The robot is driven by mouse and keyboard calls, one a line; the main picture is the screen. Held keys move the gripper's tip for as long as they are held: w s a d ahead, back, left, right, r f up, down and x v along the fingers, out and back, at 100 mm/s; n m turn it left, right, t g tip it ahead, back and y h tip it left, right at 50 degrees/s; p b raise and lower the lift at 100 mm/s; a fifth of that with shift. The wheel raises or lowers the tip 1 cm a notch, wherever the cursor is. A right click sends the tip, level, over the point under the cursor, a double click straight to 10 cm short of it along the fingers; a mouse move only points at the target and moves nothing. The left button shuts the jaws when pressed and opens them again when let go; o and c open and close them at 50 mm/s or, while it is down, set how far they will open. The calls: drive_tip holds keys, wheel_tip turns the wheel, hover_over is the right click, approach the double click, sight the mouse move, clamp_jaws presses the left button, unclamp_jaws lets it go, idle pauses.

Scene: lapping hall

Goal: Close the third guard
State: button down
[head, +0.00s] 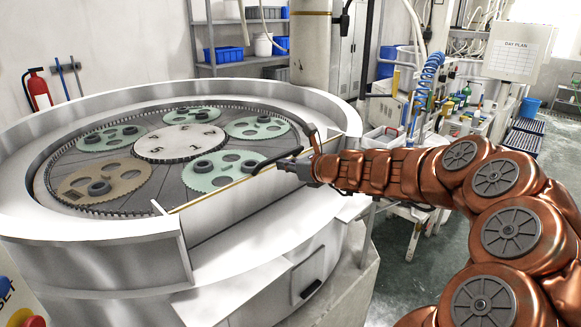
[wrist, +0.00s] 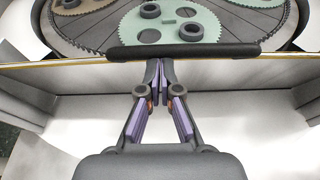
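The lapping machine (head: 60,235) is a large round white housing. At its front right is a pale guard panel (head: 245,208) with a thin yellow top edge. A black bar handle (head: 272,161) sits at that edge and runs across the wrist view (wrist: 185,50). I cannot tell from any marking that this guard is the third. My gripper (head: 288,167) is at the handle. In the wrist view its fingertips (wrist: 159,66) are together just below the bar, with nothing visible between them. Whether they touch the bar is unclear.
A small hatch (head: 308,275) with a black handle is low on the front. A cluttered bench stands behind my arm; floor shows at right.

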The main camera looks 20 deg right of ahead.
drive_tip(key=w+a+r, duration=0.2)
drive_tip(key=w+r, duration=0.1)
drive_tip(key=w, duration=0.2)
idle(0.3)
drive_tip(key=shift+w+a+r, duration=0.1)
drive_tip(key=shift+a+r, duration=0.05)
drive_tip(key=shift+a, duration=0.1)
idle(0.4)
